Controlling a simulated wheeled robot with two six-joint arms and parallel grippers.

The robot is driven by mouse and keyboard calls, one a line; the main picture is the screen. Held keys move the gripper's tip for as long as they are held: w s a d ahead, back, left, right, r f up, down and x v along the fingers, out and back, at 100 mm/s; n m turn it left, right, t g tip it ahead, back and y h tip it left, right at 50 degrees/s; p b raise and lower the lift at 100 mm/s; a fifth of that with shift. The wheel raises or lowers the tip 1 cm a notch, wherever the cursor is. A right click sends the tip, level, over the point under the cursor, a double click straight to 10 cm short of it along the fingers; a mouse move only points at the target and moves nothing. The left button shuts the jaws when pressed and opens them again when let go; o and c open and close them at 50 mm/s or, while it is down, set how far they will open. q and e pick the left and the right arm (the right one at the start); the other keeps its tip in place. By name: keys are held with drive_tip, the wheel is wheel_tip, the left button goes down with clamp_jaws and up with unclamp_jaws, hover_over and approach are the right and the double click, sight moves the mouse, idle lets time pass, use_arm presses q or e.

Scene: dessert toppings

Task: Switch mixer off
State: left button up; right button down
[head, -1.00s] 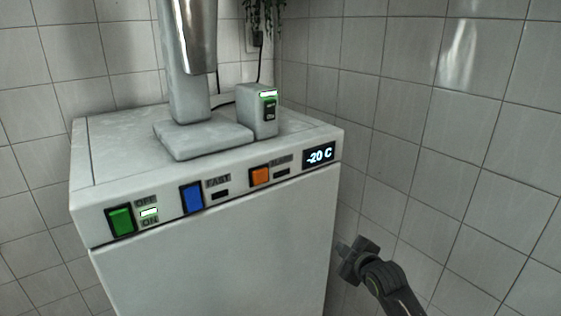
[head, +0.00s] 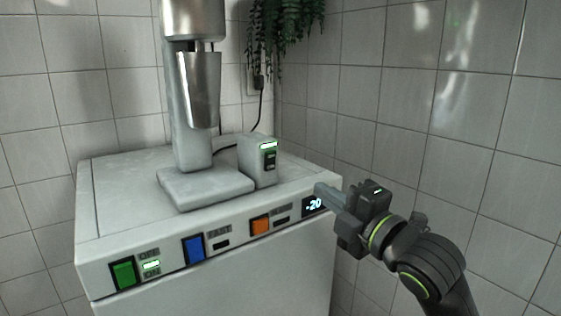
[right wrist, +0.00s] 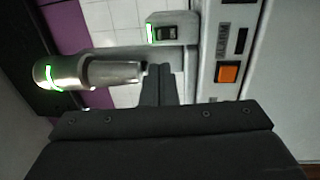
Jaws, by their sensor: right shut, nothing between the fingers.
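The grey mixer stands on the white freezer; its base (head: 205,188) and metal cup (head: 198,90) show in the head view. Its switch box (head: 250,165) sits at the base's right side, with a dark rocker switch (head: 269,160) below a lit green-white light. In the right wrist view the switch (right wrist: 167,33) and the cup (right wrist: 115,73) are beyond my fingers. My right gripper (head: 325,192) is shut and empty at the freezer's right front corner, right of the switch box and apart from it. My left gripper is out of view.
A plant (head: 285,35) hangs behind. Tiled walls close the corner.

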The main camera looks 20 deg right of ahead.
sight(273, 156)
drive_tip(key=shift+w, duration=0.1)
drive_tip(key=p+x, duration=0.5)
drive_tip(key=x, duration=0.8)
drive_tip(key=shift+w+a+r+p, duration=0.1)
drive_tip(key=shift+w+r+p, duration=0.1)
drive_tip(key=shift+p, duration=0.2)
drive_tip(key=shift+w+f, duration=0.15)
drive_tip(key=shift+w, duration=0.05)
drive_tip(key=shift+w+a, duration=0.1)
